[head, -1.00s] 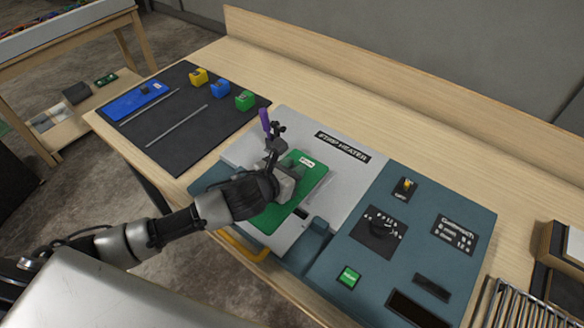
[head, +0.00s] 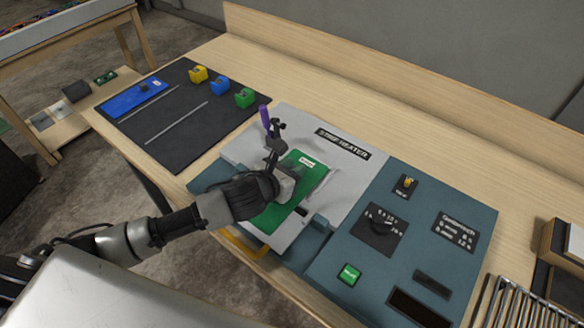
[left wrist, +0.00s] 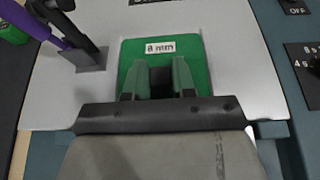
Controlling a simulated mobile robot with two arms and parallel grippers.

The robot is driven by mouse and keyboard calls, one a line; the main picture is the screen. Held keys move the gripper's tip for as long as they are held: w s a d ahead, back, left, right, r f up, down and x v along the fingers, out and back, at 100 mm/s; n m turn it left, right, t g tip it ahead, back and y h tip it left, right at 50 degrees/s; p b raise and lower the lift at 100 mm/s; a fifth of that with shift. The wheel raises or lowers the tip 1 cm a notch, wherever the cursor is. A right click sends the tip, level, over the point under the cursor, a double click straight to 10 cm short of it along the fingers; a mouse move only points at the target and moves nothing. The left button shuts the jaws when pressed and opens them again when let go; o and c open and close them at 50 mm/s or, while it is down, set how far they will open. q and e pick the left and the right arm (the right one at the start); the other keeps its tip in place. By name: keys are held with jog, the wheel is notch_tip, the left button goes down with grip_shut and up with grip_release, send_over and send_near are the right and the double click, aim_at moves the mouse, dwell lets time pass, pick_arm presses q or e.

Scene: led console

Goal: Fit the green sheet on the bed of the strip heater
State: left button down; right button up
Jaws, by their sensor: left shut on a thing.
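The green sheet (head: 308,173), labelled "8 mm" in the left wrist view (left wrist: 140,62), lies over the grey bed of the strip heater (head: 285,125). It looks flat, but whether it rests fully on the bed cannot be told. My left gripper (head: 287,187) is shut on the sheet, and its fingers also show in the left wrist view (left wrist: 160,82). The gripper hides the sheet's middle and near part. A purple-handled clamp (head: 265,116) stands upright beside the sheet's far left side. My right gripper is not in view.
The teal control panel (head: 405,250) with a dial (head: 380,224) and a green button (head: 349,274) is to the right. A dark mat (head: 185,140) with rods, a blue case and tape dispensers is at left. A wire rack (head: 515,305) stands at lower right.

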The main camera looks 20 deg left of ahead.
pick_arm(q)
jog(key=shift+f, duration=0.35)
dwell(0.4)
jog(key=c, duration=0.8)
grip_release()
jog(key=shift+c, duration=0.2)
jog(key=b+v, duration=0.2)
jog(key=v, duration=0.9)
jog(key=shift+f, duration=0.1)
